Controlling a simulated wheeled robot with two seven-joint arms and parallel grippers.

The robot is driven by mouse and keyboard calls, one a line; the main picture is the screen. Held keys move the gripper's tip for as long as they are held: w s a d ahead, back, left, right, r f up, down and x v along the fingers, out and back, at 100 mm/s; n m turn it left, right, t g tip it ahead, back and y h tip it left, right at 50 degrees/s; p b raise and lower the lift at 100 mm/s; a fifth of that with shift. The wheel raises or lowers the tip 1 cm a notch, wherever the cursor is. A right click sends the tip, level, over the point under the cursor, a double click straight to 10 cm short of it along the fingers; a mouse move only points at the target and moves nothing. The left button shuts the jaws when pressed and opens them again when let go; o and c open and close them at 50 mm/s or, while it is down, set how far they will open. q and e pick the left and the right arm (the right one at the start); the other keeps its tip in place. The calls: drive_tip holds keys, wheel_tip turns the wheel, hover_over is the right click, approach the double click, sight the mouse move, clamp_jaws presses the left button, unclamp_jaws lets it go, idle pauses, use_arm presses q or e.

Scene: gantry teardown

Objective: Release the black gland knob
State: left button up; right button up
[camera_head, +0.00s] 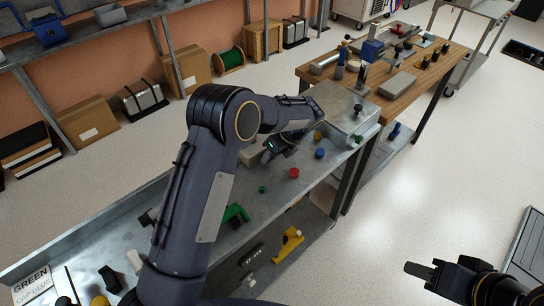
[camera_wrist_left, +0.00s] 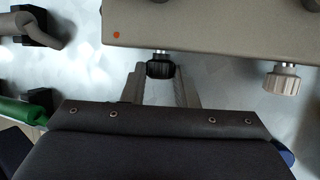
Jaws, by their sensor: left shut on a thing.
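The black gland knob (camera_wrist_left: 160,68) shows in the left wrist view, on a short metal stem at the lower edge of a grey box (camera_wrist_left: 220,28) with an orange-red dot. My left gripper (camera_wrist_left: 160,82) is shut on the knob, with one finger on each side of it. In the head view my left gripper (camera_head: 278,147) is low over the metal bench, and my arm hides the knob there. A beige knob (camera_wrist_left: 282,79) sits on the same box edge, to the right. My right gripper (camera_head: 420,270) is at lower right in the head view, away from the bench; its jaw gap is unclear.
The metal bench (camera_head: 235,262) carries a red cap (camera_head: 294,173), a blue cap (camera_head: 319,153) and a green part (camera_head: 235,213). A yellow part (camera_head: 288,243) lies lower down. A wooden table (camera_head: 428,75) with tools stands behind.

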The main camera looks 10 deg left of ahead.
use_arm(q)
drive_tip(key=t+b, duration=0.1)
drive_tip(key=t+h+b, duration=0.1)
drive_tip(key=b, duration=0.1)
drive_tip(key=shift+s+a+f+n+h, duration=0.15)
drive_tip(key=shift+s+n+h, duration=0.1)
drive_tip(key=shift+n+h, duration=0.05)
drive_tip(key=shift+s+a+n+t+h+b, duration=0.15)
drive_tip(key=shift+n+t+h+b, duration=0.25)
drive_tip(key=shift+t+b, duration=0.95)
drive_tip(key=shift+r+g, duration=0.2)
drive_tip(key=shift+g, duration=0.05)
drive_tip(key=o, duration=1)
drive_tip(key=shift+v, duration=3.9)
drive_tip(key=shift+a, duration=0.1)
